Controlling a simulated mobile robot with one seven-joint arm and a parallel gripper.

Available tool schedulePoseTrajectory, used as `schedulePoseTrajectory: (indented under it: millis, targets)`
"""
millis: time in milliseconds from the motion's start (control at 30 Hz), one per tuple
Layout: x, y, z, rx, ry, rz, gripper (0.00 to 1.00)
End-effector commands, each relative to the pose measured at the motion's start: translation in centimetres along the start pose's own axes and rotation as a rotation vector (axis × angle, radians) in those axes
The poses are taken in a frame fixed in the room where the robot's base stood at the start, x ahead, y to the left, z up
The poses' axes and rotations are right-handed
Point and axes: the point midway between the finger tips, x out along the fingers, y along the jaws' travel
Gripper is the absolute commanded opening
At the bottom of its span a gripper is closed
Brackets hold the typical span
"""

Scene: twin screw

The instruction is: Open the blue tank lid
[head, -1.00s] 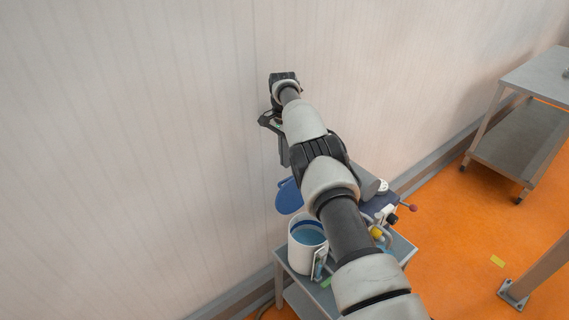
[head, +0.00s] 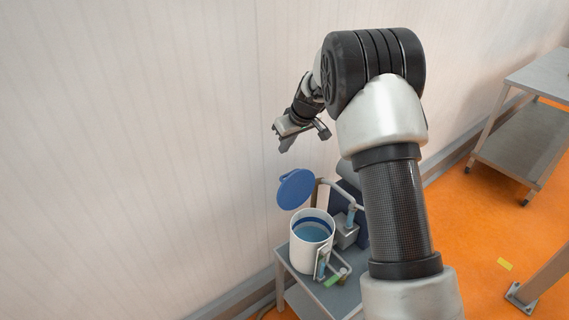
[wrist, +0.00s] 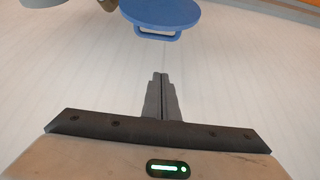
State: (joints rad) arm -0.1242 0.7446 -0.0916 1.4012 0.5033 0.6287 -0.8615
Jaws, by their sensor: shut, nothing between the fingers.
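The blue lid (head: 295,189) stands tilted up beside the rim of the white tank (head: 311,243), and the tank's mouth is uncovered, with blue showing inside. In the wrist view the lid (wrist: 160,14) is at the top, with its blue handle loop facing my gripper. My gripper (head: 284,146) is above the lid, near the wall, apart from it. In the wrist view its fingers (wrist: 158,80) are together with nothing between them.
The tank stands on a grey cart (head: 290,277) with pipes and a green-handled valve (head: 335,278) in front. A pale wall (head: 130,150) is close behind. A metal table (head: 520,140) stands at the right on the orange floor.

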Motion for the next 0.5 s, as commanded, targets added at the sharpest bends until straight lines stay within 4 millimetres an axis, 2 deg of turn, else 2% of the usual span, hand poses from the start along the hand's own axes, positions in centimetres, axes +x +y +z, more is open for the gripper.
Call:
schedulePoseTrajectory:
  millis: [167, 500]
  targets:
    - [2.6, -0.2, 0.1, 0.0, -0.005, -0.003, 0.0]
    - [9.0, -0.1, 0.1, 0.0, -0.005, -0.003, 0.0]
